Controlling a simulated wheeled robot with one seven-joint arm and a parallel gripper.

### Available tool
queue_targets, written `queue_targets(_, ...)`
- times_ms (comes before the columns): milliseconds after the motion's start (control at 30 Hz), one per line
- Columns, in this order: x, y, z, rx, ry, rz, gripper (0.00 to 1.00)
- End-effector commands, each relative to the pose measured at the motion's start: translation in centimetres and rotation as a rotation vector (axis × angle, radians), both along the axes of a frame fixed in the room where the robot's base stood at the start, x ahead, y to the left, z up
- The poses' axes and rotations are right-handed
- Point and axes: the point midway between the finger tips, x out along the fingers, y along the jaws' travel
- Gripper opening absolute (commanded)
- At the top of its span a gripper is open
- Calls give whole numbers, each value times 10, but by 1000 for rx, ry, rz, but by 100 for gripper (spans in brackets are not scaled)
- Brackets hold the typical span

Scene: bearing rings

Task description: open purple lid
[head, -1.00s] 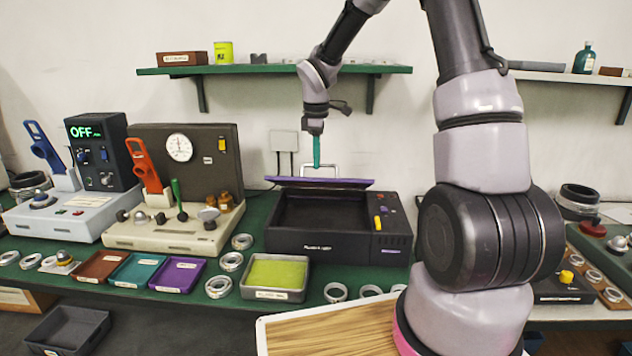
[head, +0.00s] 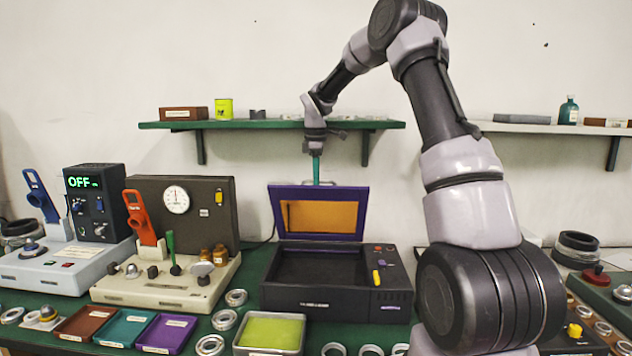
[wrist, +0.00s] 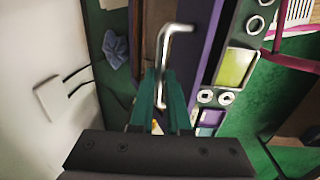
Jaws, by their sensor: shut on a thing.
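The purple lid (head: 277,213) stands raised at the back of the black box (head: 290,297), tilted up, with its orange inner panel (head: 322,217) facing the head camera. The box's dark inside is uncovered. My gripper (head: 317,172) is at the lid's top edge, its teal fingers shut on the metal lid handle (head: 332,184). In the wrist view the bent silver handle (wrist: 165,55) runs between the fingers of my gripper (wrist: 160,95), and the purple lid edge (wrist: 208,50) shows beside it.
A green shelf (head: 270,125) with small items hangs just behind my gripper. Left of the box stand a beige gauge station (head: 165,287) and a blue-grey device (head: 50,270). A bin with a yellow-green pad (head: 270,332) and metal rings lie in front.

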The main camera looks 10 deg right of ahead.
Motion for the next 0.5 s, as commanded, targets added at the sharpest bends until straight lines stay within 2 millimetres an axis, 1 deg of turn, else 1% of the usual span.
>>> queue_targets(33,0,-4,-4,-4,6,-1,0)
queue_targets(267,-1,-4,-4,-5,6,-2,0)
queue_targets(300,-1,-4,-4,-4,6,-2,30)
queue_targets(333,-1,-3,-4,-4,6,-2,42)
queue_targets(367,-1,-3,-4,-4,6,-2,45)
queue_targets(500,-1,-2,-3,-3,4,-1,45)
